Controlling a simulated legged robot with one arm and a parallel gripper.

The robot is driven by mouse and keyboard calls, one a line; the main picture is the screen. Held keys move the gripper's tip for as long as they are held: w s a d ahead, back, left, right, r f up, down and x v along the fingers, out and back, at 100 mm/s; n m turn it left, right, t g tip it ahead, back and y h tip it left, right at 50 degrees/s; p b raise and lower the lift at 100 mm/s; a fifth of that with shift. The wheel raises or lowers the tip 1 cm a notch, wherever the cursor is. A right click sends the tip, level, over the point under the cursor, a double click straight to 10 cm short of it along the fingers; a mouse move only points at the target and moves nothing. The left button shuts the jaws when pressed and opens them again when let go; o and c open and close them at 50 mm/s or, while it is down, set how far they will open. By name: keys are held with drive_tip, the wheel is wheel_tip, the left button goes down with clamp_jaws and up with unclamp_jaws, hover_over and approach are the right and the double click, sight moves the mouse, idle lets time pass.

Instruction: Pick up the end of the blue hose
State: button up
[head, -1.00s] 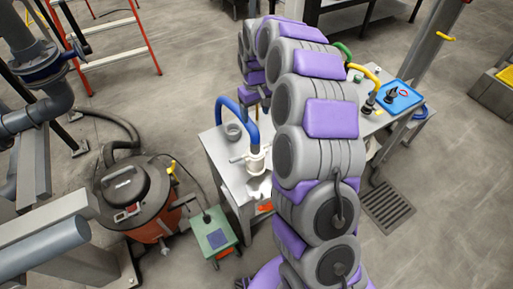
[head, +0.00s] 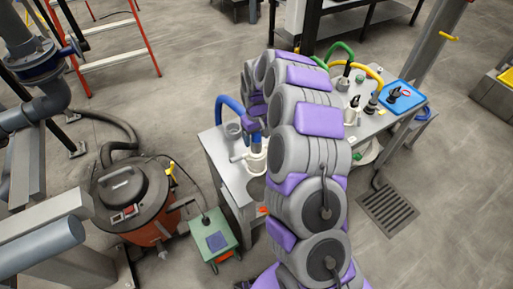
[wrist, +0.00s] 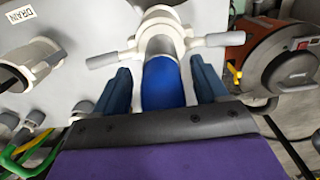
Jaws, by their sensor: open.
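The blue hose (head: 222,104) arches up from the left of the workbench and comes down toward a cream-white fitting (head: 257,160) with side handles. In the wrist view the blue hose (wrist: 163,84) runs between my two dark blue fingers, its end at the white collar of the fitting (wrist: 160,35). My gripper (wrist: 160,66) is open, with one finger on each side of the hose and a gap visible on both sides. In the head view my arm hides part of the fitting and the hose end.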

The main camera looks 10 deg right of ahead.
drive_tip(key=shift+a, duration=0.4)
drive_tip(key=shift+c, duration=0.5)
drive_tip(key=shift+d, duration=0.45)
drive_tip(key=c, duration=0.6)
drive_tip(key=shift+a, duration=0.25)
clamp_jaws()
